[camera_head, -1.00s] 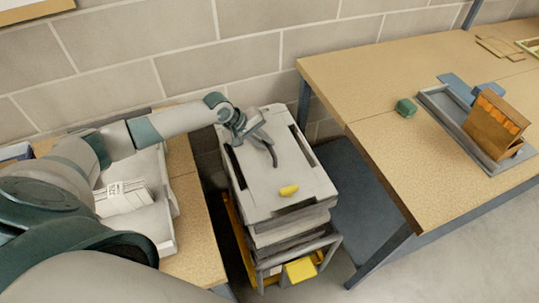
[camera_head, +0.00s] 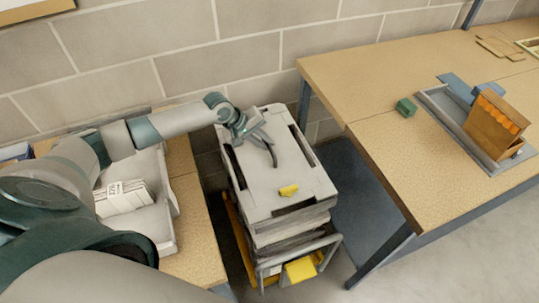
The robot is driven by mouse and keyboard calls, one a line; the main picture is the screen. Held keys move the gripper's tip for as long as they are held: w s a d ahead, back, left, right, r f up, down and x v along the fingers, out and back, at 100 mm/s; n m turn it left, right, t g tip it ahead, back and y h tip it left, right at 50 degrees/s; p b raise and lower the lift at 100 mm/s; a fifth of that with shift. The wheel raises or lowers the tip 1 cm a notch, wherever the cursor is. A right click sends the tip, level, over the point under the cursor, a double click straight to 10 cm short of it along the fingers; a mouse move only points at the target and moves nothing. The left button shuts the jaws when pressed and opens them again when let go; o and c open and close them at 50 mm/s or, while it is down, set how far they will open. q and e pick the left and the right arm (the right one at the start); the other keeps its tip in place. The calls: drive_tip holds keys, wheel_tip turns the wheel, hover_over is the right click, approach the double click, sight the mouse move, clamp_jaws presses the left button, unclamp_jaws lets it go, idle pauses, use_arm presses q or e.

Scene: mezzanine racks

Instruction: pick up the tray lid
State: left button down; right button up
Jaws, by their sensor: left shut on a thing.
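The grey tray lid (camera_head: 262,187) is a flat rectangular piece with dark slots along its sides. It lies on top of a stack of grey trays (camera_head: 285,238) between two tables. My left arm reaches in from the left, and my left gripper (camera_head: 266,147) is over the back half of the lid. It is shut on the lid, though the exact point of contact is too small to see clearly. A small yellow piece (camera_head: 289,190) lies on the lid near its front. My right gripper is out of view.
The stack stands on a cart with a grey frame and yellow parts (camera_head: 300,270). The right table (camera_head: 380,95) holds a green block (camera_head: 406,107) and a grey tray with a brown box (camera_head: 494,124). A brick wall is behind.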

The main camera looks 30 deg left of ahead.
sight(265, 152)
use_arm(q)
drive_tip(key=shift+r, duration=0.15)
idle(0.6)
drive_tip(key=shift+w+r, duration=0.1)
drive_tip(key=shift+r, duration=0.45)
wheel_tip(265, 152, up, 2)
drive_tip(key=shift+r+b, duration=0.15)
drive_tip(key=shift+b, duration=0.55)
drive_tip(key=s+d+r+b, duration=0.2)
drive_tip(key=s+d+r, duration=0.4)
drive_tip(key=d, duration=0.4)
drive_tip(key=shift+r, duration=0.75)
drive_tip(key=shift+d, duration=0.1)
